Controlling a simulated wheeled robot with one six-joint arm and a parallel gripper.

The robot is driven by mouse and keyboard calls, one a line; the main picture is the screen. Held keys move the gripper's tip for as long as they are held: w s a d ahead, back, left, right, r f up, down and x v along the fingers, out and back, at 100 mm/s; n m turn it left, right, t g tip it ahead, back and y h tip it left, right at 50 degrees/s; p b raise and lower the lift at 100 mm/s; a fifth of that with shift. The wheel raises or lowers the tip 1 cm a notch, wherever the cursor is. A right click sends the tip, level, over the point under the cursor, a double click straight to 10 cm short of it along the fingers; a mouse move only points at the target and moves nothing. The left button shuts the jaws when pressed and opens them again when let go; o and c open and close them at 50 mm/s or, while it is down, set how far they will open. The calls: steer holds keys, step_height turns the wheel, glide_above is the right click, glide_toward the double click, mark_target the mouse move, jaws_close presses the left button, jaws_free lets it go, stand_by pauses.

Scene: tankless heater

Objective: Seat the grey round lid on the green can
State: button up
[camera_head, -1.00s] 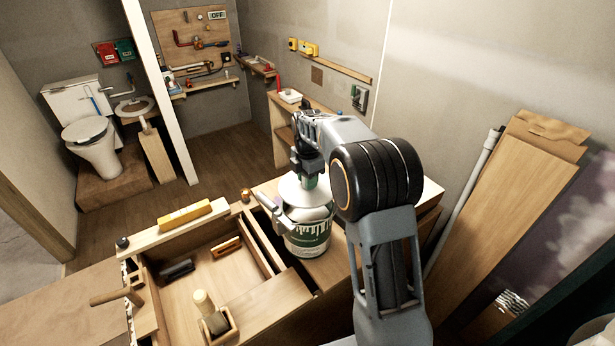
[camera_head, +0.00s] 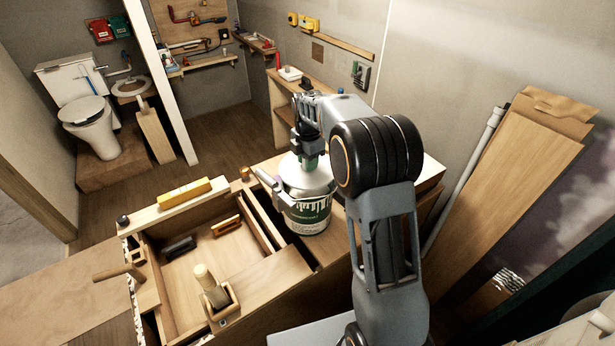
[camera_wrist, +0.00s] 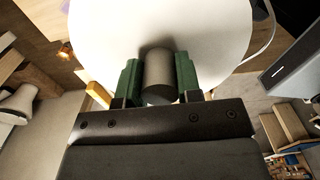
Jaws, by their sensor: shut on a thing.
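The green can (camera_head: 309,217), with a white drip pattern and a green band, stands upright on the wooden bench. The pale grey round lid (camera_head: 312,179) is level over the can's mouth, covering most of it. I cannot tell whether its edge rests on the rim or sits slightly above. My gripper (camera_head: 311,160) is above the can, shut on the lid's knob. In the wrist view the grey cylindrical knob (camera_wrist: 160,77) is between the green fingers of my gripper (camera_wrist: 160,80), and the lid (camera_wrist: 110,40) spreads out behind it, hiding the can's top.
An open wooden tray (camera_head: 268,285) with a mallet-like tool (camera_head: 211,285) is left of the can. A yellow level (camera_head: 184,193) lies on its far edge. A grey handle-like part (camera_head: 268,182) is close beside the can's left. Long boards (camera_head: 510,180) lean at the right wall.

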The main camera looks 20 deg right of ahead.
steer(key=shift+f, duration=0.1)
steer(key=shift+f+b, duration=1.05)
steer(key=shift+f, duration=0.55)
steer(key=shift+f+b, duration=0.55)
steer(key=shift+f, duration=0.25)
stand_by(0.5)
steer(key=o, duration=1.1)
steer(key=shift+r, duration=0.15)
step_height(320, 180, up, 14)
steer(key=shift+f+b, duration=0.2)
steer(key=shift+b, duration=0.15)
